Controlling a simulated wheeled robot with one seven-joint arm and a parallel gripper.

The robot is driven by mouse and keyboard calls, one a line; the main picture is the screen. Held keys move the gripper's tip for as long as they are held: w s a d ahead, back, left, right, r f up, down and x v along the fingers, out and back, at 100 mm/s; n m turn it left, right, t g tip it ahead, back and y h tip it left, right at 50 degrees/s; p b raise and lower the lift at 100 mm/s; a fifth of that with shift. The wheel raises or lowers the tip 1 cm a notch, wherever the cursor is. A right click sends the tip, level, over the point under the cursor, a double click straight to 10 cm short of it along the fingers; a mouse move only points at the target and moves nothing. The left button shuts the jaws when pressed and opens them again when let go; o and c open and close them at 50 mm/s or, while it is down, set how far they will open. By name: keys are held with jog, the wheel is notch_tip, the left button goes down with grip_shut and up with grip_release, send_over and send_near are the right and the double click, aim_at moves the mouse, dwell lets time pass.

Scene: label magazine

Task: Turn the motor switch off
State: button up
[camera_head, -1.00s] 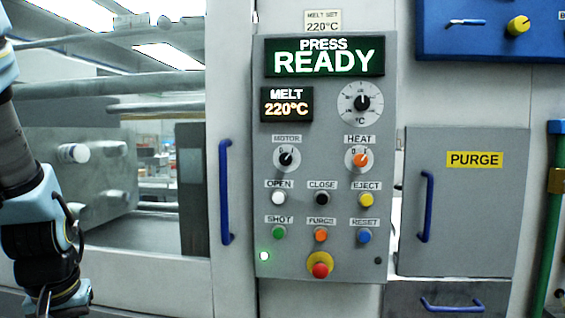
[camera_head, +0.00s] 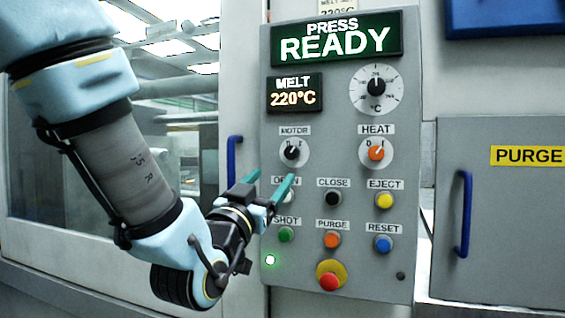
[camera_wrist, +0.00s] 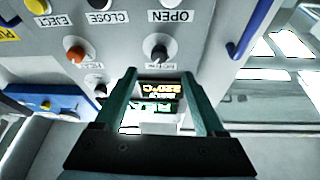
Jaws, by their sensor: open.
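The motor switch (camera_head: 292,152) is a black knob on a round white dial under the MOTOR label. Its pointer appears to lean up and right, toward the I mark. The wrist view is upside down and shows the motor knob (camera_wrist: 158,50) just beyond the fingertips, midway between them. My gripper (camera_head: 272,178) is open and empty, its two teal fingers pointing up at the panel, a little below and left of the motor dial. In the wrist view, my gripper (camera_wrist: 158,74) does not appear to touch the knob. The fingers partly hide the OPEN button and its label.
The grey control panel (camera_head: 405,255) also bears the orange heat knob (camera_head: 376,153), a melt dial (camera_head: 376,88), several push buttons and a red emergency button (camera_head: 329,281). A blue door handle (camera_head: 233,165) stands left of the panel and another (camera_head: 464,214) right. The display reads READY.

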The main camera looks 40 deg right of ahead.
aim_at(290, 155)
jog(key=p+x, duration=0.7)
jog(key=x, duration=0.3)
jog(key=shift+w+d+r+p, duration=0.1)
jog(key=shift+d+r+p, duration=0.15)
jog(key=shift+p, duration=0.1)
grip_shut()
dwell(0.3)
